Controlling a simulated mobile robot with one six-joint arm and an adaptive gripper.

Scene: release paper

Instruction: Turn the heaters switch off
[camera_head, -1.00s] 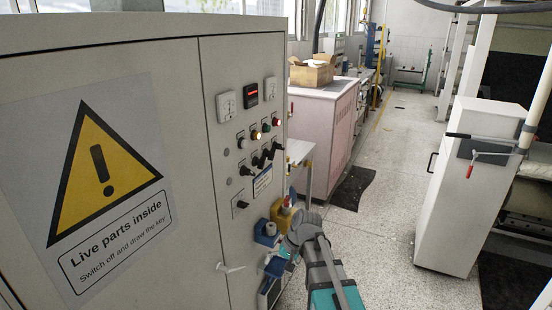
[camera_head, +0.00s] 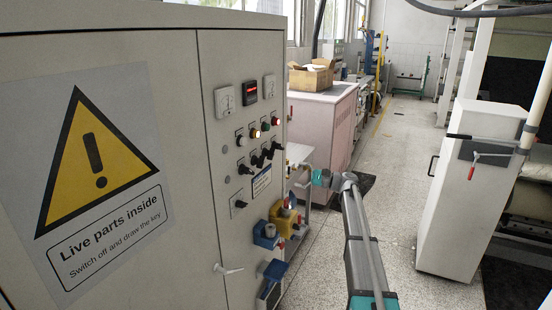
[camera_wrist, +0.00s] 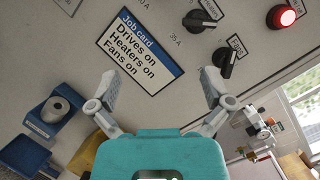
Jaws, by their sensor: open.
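The control cabinet (camera_head: 215,175) bears a row of three black rotary switches. In the wrist view the fans switch (camera_wrist: 225,61) is labelled "Fans" and sits just beyond the right fingertip. The job card (camera_wrist: 140,47) reads "Drives on, Heaters on, Fans on". My gripper (camera_wrist: 162,76) is open and empty, fingers spread in front of the card. In the head view it (camera_head: 300,176) is right of the panel, below the row.
A lit red lamp (camera_wrist: 282,17) is above the fans switch. A pink cabinet (camera_head: 325,125) with a cardboard box (camera_head: 311,75) stands behind. The aisle floor (camera_head: 400,150) is clear.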

